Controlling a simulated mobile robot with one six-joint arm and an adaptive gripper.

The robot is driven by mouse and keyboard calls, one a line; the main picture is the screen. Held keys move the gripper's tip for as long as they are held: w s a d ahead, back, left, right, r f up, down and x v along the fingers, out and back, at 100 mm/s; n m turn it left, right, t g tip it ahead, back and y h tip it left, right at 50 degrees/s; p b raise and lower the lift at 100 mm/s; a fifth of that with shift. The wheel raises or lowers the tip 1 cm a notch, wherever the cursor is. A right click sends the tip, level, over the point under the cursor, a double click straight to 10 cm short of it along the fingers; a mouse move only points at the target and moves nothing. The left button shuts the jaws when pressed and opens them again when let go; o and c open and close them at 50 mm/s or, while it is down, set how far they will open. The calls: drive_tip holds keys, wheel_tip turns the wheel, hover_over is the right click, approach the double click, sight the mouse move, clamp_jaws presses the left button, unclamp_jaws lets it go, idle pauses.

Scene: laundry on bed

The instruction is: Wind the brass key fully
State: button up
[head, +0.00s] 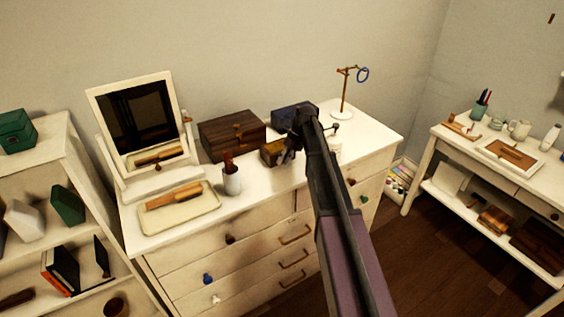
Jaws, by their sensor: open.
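My arm reaches over the white dresser (265,184) from the lower right. My gripper (287,157) is open, low over the dresser top, close to a small brown and brass-toned box (271,152). Whether it touches that box I cannot tell. A dark blue box (287,117) stands just behind my gripper, partly covered by it. I cannot make out the brass key; it may be hidden behind my gripper or too small to see.
A brown wooden chest (232,134), a cup holding brushes (232,181), a tray with a brush (155,220) and a mirror (137,118) stand left. A jewellery stand (343,95) is behind right. A side table (448,140) stands farther right.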

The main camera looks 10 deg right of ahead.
drive_tip(key=s+a+r+n+t+h+p, duration=0.1)
drive_tip(key=s+r+n+h+p, duration=0.1)
drive_tip(key=s+r+n+p, duration=0.6)
drive_tip(key=s+a+r+n+h+p, duration=0.2)
drive_tip(key=s+r+n+p, duration=0.25)
drive_tip(key=s+n, duration=0.75)
drive_tip(key=s+a+r+n+t+h+p, duration=0.1)
drive_tip(key=s+r+n+h+p, duration=0.1)
drive_tip(key=s+r+n+p, duration=0.6)
drive_tip(key=w+d+f+n+t+y+b, duration=0.1)
drive_tip(key=w+f+n+t+y+b, duration=0.15)
drive_tip(key=w+f+b, duration=0.4)
drive_tip(key=w+d+f+n+t+y+b, duration=0.15)
drive_tip(key=w+f+t+y+b, duration=0.25)
drive_tip(key=f+b, duration=0.6)
drive_tip(key=w+d+m+t+b, duration=0.1)
drive_tip(key=w+d+t+b, duration=0.4)
drive_tip(key=b, duration=0.6)
drive_tip(key=w+d+y, duration=0.1)
drive_tip(key=d, duration=0.1)
drive_tip(key=shift+d+f+m+t+b, duration=0.3)
drive_tip(key=shift+d+f+t+b, duration=0.05)
drive_tip(key=shift+d+f, duration=0.05)
drive_tip(key=shift+w+a+f, duration=0.1)
drive_tip(key=shift+w, duration=0.05)
drive_tip(key=b+x, duration=0.4)
drive_tip(key=x, duration=0.9)
drive_tip(key=shift+w+a+b, duration=0.1)
drive_tip(key=shift+w+b, duration=0.1)
drive_tip(key=shift+b, duration=0.1)
